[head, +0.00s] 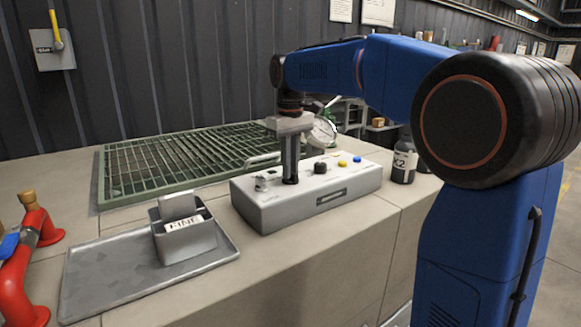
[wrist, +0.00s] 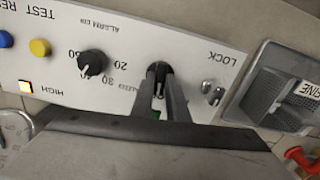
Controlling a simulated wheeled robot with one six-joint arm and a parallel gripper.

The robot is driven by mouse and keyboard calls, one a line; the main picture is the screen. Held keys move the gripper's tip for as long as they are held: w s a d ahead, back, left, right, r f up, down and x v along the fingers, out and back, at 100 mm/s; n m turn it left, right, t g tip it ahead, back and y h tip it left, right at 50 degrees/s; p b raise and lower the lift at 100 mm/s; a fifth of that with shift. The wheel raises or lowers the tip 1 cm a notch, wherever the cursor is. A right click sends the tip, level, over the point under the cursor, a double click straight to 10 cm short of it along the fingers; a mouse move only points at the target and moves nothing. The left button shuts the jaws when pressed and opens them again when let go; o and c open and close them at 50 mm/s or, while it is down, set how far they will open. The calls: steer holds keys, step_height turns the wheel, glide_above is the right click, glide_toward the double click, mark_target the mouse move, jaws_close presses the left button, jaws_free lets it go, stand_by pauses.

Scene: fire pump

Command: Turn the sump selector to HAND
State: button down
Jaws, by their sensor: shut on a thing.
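The pale control box (head: 310,203) sits on the counter, and its top panel (wrist: 130,30) fills much of the wrist view. My gripper (head: 290,181) points straight down onto this panel, left of the black dial. In the wrist view my gripper (wrist: 161,88) is shut on a small dark knob (wrist: 158,70), which I take to be the sump selector. The fingers cover much of the knob and the lettering around it, so I cannot read its position. A bit of green shows beside the fingers.
Close by on the panel are a black numbered dial (wrist: 92,63) and a metal fitting by LOCK (wrist: 213,92). Yellow (wrist: 40,47) and blue (wrist: 5,39) buttons stand farther off. A lamp marked HIGH (wrist: 26,87) glows. A tray (head: 90,280) holds a FINE bin (head: 185,243).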

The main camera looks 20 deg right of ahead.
steer(key=n, duration=1)
steer(key=shift+n, duration=0.3)
stand_by(0.4)
steer(key=c, duration=1.7)
jaws_free()
steer(key=shift+r, duration=0.15)
step_height(320, 180, up, 17)
steer(key=shift+r, duration=0.1)
